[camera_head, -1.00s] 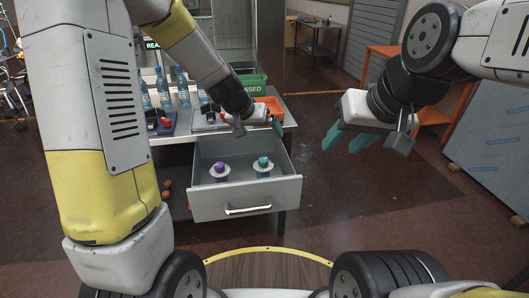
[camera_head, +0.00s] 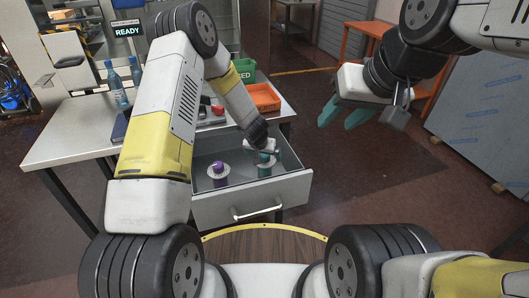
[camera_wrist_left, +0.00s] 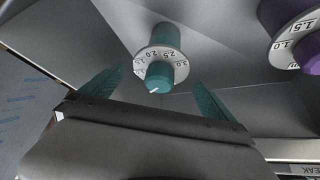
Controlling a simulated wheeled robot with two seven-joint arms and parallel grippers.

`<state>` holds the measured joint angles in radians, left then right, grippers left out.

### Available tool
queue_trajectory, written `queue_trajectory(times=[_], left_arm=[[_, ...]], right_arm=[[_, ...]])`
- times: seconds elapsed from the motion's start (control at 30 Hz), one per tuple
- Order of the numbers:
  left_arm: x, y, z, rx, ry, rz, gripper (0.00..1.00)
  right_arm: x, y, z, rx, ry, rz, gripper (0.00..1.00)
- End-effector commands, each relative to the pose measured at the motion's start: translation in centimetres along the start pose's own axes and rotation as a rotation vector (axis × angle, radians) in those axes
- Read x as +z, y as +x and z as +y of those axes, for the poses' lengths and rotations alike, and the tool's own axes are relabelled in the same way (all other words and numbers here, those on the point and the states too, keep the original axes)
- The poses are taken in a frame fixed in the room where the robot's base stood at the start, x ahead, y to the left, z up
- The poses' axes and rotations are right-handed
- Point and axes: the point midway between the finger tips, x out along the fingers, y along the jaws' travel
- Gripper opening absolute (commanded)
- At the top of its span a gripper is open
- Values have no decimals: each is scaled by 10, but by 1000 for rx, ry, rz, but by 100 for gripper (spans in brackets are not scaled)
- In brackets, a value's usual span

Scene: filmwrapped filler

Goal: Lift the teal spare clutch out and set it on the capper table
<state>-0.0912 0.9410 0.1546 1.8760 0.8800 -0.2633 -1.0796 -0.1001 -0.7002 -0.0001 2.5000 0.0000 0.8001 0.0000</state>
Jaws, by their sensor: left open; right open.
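The teal spare clutch (camera_head: 264,171) stands in the open grey drawer, with a pale dial ring around it. In the left wrist view the teal clutch (camera_wrist_left: 160,72) and its numbered ring lie ahead of and between the two teal fingers of my left gripper (camera_wrist_left: 153,92), which is open and empty. In the head view my left gripper (camera_head: 266,156) is low over the drawer and partly hides the clutch. My right gripper (camera_head: 343,114) is open and empty, held in the air right of the drawer. The capper table (camera_head: 65,150) is the steel table at left.
A purple clutch (camera_head: 218,172) stands left of the teal one in the drawer (camera_head: 290,187); it also shows in the left wrist view (camera_wrist_left: 284,14). Bottles (camera_head: 117,87), an orange tray (camera_head: 263,97) and a green bin (camera_head: 241,73) stand on the table. The table's left front is clear.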

Motion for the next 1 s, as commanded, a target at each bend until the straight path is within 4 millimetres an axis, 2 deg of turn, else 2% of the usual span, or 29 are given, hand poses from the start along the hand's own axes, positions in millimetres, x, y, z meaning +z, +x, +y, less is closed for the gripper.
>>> queue_trajectory(times=[0.1, 0.2, 0.43, 0.47, 0.9, 1.0], left_arm=[[1, 18, 0, 1, -2, -2, 100], [0, 25, 0, 1, -2, -1, 100], [0, 26, 0, 0, -1, 0, 100], [0, 26, 0, 1, -1, 0, 96], [0, 26, 0, 1, -1, 0, 10], [-3, 25, 0, 0, 0, 5, 10]], right_arm=[[0, 0, 0, 0, 0, 0, 41], [0, 0, 0, 0, 0, 0, 41], [0, 0, 0, 0, 0, 0, 41], [0, 0, 0, 0, 0, 0, 41], [0, 0, 0, 0, 0, 0, 41], [0, 0, 0, 0, 0, 0, 41]])
